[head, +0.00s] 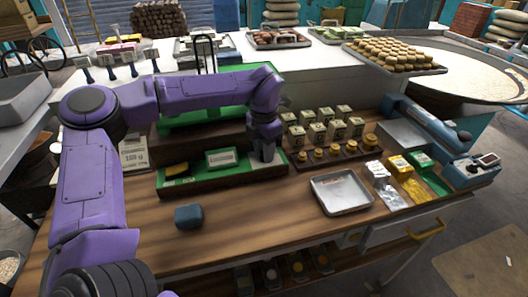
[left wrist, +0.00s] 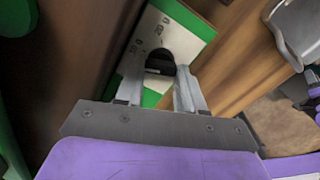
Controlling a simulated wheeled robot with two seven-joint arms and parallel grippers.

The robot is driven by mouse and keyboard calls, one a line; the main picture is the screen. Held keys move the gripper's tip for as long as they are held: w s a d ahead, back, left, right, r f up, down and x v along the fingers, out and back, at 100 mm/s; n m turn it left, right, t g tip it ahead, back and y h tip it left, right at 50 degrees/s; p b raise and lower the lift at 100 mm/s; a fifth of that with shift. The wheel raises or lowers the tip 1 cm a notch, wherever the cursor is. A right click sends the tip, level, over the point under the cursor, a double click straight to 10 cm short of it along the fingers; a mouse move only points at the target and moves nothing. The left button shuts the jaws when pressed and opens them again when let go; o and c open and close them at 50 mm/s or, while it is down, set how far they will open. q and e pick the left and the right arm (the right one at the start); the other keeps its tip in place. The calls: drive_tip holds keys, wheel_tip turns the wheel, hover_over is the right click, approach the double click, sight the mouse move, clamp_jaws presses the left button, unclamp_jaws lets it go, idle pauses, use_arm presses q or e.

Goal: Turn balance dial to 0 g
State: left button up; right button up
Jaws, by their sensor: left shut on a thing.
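The balance is a green and dark brown unit (head: 205,182) on the wooden bench, left of centre in the head view. Its black dial (left wrist: 160,64) sits on a white panel (left wrist: 152,32) with printed numbers, including a 20, in the left wrist view. My left gripper (head: 262,153) reaches down to the right end of the balance. In the left wrist view its fingers (left wrist: 160,80) stand on either side of the dial, shut on it. The dial's pointer and exact reading cannot be made out. In the head view the gripper hides the dial. My right gripper is not in view.
Brass weights (head: 335,152) and cream blocks (head: 320,130) stand just right of the gripper. An empty metal tray (head: 341,192) and a blue block (head: 188,216) are on the bench. A blue device (head: 425,125) stands at the right. The front middle of the bench is clear.

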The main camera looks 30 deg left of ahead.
use_arm(q)
drive_tip(key=n+b, duration=0.1)
drive_tip(key=n, duration=0.2)
drive_tip(key=shift+w+r+n+b, duration=0.1)
drive_tip(key=shift+r+n+b, duration=0.05)
drive_tip(key=shift+n+b, duration=0.15)
drive_tip(key=shift+d+n+b, duration=0.1)
drive_tip(key=shift+n+b, duration=0.95)
drive_tip(key=shift+n, duration=0.85)
drive_tip(key=shift+r+n, duration=0.1)
drive_tip(key=shift+n, duration=0.2)
drive_tip(key=o, duration=0.9)
drive_tip(key=shift+o, duration=0.7)
